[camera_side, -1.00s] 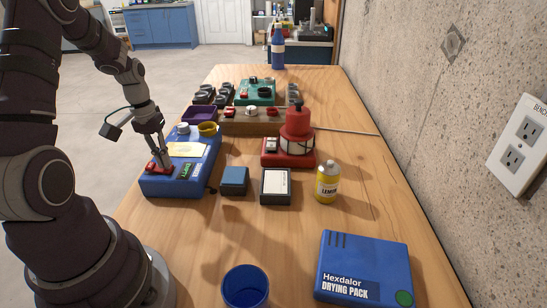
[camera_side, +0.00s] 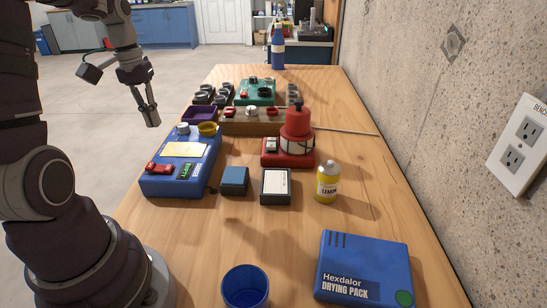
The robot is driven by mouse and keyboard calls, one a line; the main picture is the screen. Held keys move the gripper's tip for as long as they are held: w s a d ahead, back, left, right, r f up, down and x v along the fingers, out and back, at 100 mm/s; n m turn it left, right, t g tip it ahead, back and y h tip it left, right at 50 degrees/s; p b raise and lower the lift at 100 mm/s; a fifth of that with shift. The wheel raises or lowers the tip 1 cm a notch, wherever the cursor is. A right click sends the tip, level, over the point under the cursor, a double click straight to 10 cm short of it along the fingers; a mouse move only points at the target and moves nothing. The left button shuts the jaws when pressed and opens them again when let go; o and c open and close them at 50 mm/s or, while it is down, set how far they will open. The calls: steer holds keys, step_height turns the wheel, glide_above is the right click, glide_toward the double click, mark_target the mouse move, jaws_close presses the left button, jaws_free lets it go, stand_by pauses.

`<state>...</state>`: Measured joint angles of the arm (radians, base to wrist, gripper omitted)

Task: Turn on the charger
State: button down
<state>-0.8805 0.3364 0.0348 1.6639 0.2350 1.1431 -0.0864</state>
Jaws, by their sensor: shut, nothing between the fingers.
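A blue box-shaped device (camera_side: 150,187), which looks like the charger, lies on the left edge of the wooden table. Its top has a red rocker switch (camera_side: 158,168) at the front left, a small green label (camera_side: 186,170), a pale yellow panel (camera_side: 185,149), a white knob (camera_side: 183,128) and a yellow ring-shaped dial (camera_side: 208,128). The switch is in plain view, but its position is too small to read. My gripper (camera_side: 153,120) is shut and empty, in the air above and left of the device, touching nothing.
A red device (camera_side: 290,160), a yellow lemon bottle (camera_side: 327,183), and two small boxes, blue (camera_side: 235,178) and dark (camera_side: 276,201), stand to the right. A wooden panel with controls (camera_side: 235,128) is behind. A blue cup (camera_side: 245,292) and drying pack (camera_side: 363,268) are in front.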

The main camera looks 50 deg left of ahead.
steer(key=r, duration=0.4)
steer(key=shift+w+d+r, duration=0.2)
steer(key=shift+r, duration=0.15)
steer(key=shift+d, duration=0.1)
steer(key=s+d+m+t, duration=0.2)
steer(key=d+m+t, duration=0.3)
steer(key=d, duration=1.3)
steer(key=m, duration=0.4)
steer(key=shift+d+r+y, duration=0.15)
steer(key=shift+d+y, duration=0.1)
steer(key=shift+y, duration=0.15)
